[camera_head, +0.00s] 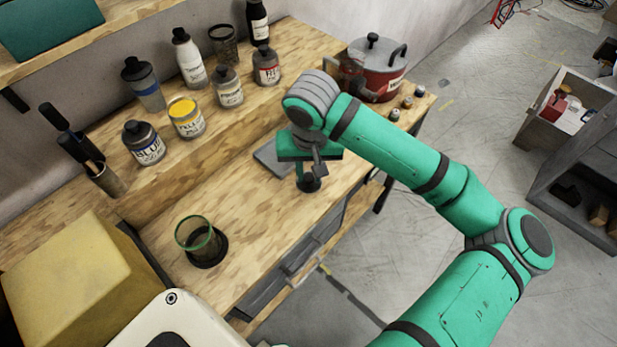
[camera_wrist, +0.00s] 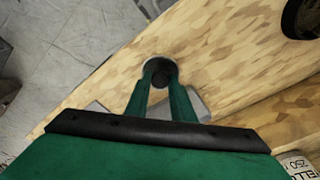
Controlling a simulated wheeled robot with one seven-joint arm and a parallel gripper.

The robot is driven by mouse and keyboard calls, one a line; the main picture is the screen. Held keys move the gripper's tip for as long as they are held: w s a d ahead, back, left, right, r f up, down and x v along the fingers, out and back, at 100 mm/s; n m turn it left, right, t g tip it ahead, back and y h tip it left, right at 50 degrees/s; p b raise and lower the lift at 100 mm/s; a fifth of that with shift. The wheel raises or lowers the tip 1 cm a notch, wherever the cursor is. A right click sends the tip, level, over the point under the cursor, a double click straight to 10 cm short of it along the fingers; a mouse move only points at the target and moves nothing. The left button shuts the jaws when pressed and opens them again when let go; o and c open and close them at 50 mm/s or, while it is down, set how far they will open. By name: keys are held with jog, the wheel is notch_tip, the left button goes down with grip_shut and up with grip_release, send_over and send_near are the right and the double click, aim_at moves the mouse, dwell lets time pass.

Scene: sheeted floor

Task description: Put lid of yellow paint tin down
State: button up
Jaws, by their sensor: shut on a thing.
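The yellow paint tin (camera_head: 188,124) stands open on the raised shelf of the workbench, with yellow paint showing inside. Part of its label shows at the lower right of the wrist view (camera_wrist: 297,166). My gripper (camera_head: 308,174) is over the lower bench top, to the right of the tin. It is shut on a small dark round lid (camera_head: 311,186). In the wrist view the lid (camera_wrist: 161,80) is between my fingertips, low over the wood. I cannot tell whether it touches the bench.
A flat grey slab (camera_head: 270,160) lies beside my gripper. A green glass (camera_head: 194,236) stands at the front left. Bare wood lies between glass and gripper.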

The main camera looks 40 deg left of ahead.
aim_at(308, 175)
jog(key=shift+w+a+f, duration=0.1)
jog(key=shift+a+f, duration=0.05)
jog(key=shift+f, duration=0.05)
jog(key=shift+w+a+f, duration=0.15)
jog(key=shift+f, duration=1.65)
jog(key=shift+f, duration=0.15)
jog(key=o, duration=1)
jog(key=r, duration=0.8)
jog(key=s+d+r, duration=0.1)
jog(key=r, duration=0.3)
jog(key=shift+r, duration=0.15)
jog(key=shift+w, duration=0.1)
